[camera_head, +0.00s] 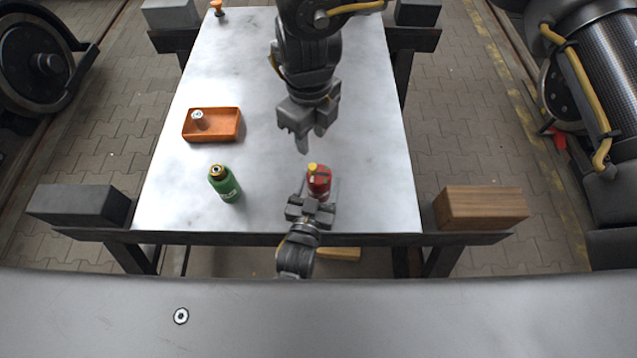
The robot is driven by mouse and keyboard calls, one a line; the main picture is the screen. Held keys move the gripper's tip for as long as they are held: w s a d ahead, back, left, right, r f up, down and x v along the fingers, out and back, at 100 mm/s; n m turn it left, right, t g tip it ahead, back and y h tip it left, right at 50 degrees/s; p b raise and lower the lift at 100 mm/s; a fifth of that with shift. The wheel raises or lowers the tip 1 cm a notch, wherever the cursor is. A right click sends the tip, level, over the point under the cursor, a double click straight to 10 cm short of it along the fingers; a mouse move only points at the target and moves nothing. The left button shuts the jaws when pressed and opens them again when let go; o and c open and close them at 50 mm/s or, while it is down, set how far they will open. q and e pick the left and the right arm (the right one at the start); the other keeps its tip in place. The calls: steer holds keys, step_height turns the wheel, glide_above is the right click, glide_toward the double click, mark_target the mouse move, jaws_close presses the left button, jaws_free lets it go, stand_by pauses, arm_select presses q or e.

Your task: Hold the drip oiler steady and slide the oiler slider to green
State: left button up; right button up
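The drip oiler, a red cylinder (320,182), stands near the front edge of the white table. A small yellow part (312,168) shows on its upper left; I cannot tell if this is the slider. No green mark shows on it at this size. My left gripper (318,190) reaches in from the front edge, with its fingers on either side of the red oiler and seemingly closed on it. The gripper hides the oiler's lower part. My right gripper (311,141) points down above and behind the oiler, apart from it, with its fingers spread and nothing between them.
A green bottle (225,186) stands left of the oiler. An orange tray (226,126) farther back holds a small pale-topped piece (198,119). An orange knob-like thing (217,8) is at the far left corner. The table (372,150) right of the oiler is clear.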

mark_target(312, 166)
arm_select(q)
steer(key=c, duration=0.7)
steer(key=shift+c, duration=0.4)
arm_select(e)
steer(key=shift+o, duration=0.7)
steer(key=n, duration=0.4)
steer(key=shift+r, duration=0.3)
steer(key=n, duration=0.4)
steer(key=r+n, duration=0.1)
steer(key=n, duration=0.7)
steer(key=shift+r+n, duration=0.2)
steer(key=shift+n, duration=0.1)
step_height(312, 166, down, 12)
